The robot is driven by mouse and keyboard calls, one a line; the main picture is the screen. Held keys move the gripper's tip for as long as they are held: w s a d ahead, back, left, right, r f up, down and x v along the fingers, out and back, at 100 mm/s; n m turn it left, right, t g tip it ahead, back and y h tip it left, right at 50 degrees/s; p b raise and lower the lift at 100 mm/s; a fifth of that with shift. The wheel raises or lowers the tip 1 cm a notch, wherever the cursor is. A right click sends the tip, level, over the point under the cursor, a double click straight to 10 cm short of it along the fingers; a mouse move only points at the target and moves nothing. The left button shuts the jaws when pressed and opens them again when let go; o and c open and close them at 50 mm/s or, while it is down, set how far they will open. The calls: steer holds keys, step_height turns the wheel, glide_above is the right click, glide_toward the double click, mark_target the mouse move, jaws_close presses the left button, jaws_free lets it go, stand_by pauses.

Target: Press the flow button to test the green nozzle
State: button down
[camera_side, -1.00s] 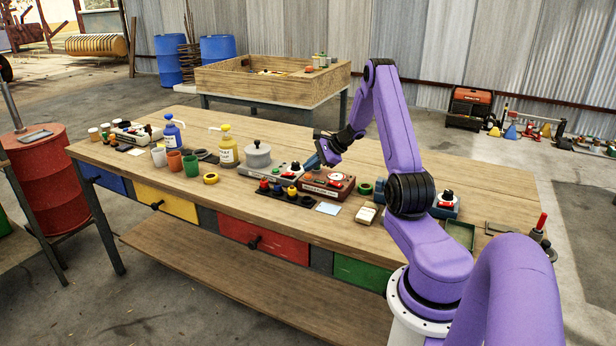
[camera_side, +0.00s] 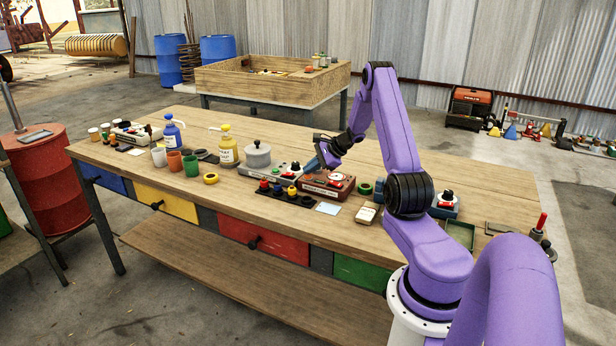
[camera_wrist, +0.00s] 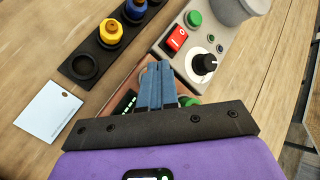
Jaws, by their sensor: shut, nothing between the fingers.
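My gripper (camera_side: 329,163) hangs low over a reddish-brown box (camera_side: 327,187) on the workbench. In the wrist view its blue fingers (camera_wrist: 160,68) are pressed together with nothing between them. They hide much of the box (camera_wrist: 122,79), including whatever lies under the tips. I cannot tell whether they touch it. A dark display (camera_wrist: 125,104) shows left of the fingers. A green round part (camera_wrist: 188,101) peeks out on their right, mostly covered; I cannot tell whether it is a button or the nozzle. A black rack (camera_wrist: 92,52) beside it holds a yellow nozzle (camera_wrist: 111,30) and a blue one.
A grey box (camera_wrist: 187,55) with a green button, red rocker switch and black knob stands close to the fingers. A pale card (camera_wrist: 49,113) lies on the bench. Pump bottles (camera_side: 228,152) and cups stand further left. The back strip of the bench is clear.

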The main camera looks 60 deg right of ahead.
mark_target(310, 176)
steer(key=shift+f, duration=0.25)
steer(key=shift+r, duration=0.1)
stand_by(0.5)
steer(key=shift+r, duration=0.75)
steer(key=shift+r, duration=2.5)
